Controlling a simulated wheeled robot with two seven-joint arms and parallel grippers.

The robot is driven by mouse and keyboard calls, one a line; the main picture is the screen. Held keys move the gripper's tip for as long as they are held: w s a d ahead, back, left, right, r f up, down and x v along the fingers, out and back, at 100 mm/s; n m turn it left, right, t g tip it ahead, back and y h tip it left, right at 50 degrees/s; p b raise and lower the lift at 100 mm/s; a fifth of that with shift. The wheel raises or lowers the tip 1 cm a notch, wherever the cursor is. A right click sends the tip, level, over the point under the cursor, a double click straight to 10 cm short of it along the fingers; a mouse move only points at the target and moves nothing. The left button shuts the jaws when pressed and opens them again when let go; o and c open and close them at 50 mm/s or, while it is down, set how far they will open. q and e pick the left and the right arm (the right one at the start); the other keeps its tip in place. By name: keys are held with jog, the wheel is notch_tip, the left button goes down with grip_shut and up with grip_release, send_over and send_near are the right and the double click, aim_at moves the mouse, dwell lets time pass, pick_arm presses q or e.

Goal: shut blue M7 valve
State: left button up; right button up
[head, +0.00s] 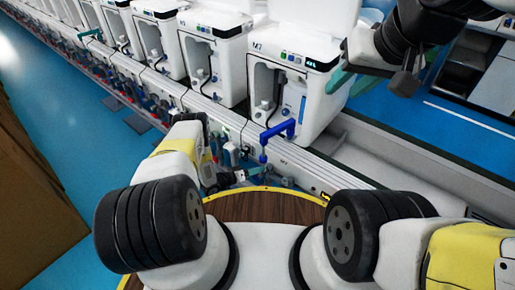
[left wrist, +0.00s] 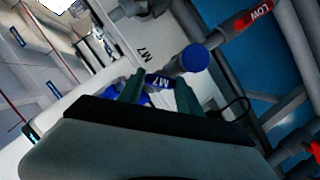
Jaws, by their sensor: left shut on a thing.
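In the left wrist view, the blue M7 valve handle (left wrist: 158,82) shows its white M7 label between the two green fingers of my left gripper (left wrist: 158,98). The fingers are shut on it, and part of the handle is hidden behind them. A round blue end (left wrist: 195,58) sits on the pipe close by. In the head view my left gripper (head: 238,176) is low at the front of the line, below the M7 unit (head: 290,45); the valve itself is too small and covered to make out there. My right gripper (head: 340,82) is high beside the M7 unit, its finger opening not clear.
A blue lever tap (head: 278,133) stands in front of the M7 unit, above my left gripper. More white units (head: 212,45) stand in a row to the left. In the left wrist view, a pipe with a red LOW label (left wrist: 253,15) runs near the valve.

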pick_arm(q)
jog(key=m+y, duration=0.1)
jog(key=m, duration=0.1)
jog(key=shift+r+m+t+y, duration=0.1)
jog(key=shift+m+t+y, duration=0.2)
jog(key=shift+m+y, duration=0.1)
jog(key=shift+s+d+m+t+y, duration=0.15)
jog(key=shift+m+t+y, duration=0.35)
jog(key=shift+m+y, duration=0.8)
jog(key=shift+m+h, duration=0.3)
jog(key=shift+m, duration=0.1)
jog(key=o, duration=1.4)
jog(key=v, duration=0.7)
jog(key=shift+s+a+r, duration=0.1)
jog(key=shift+s+a, duration=0.1)
jog(key=shift+s, duration=0.15)
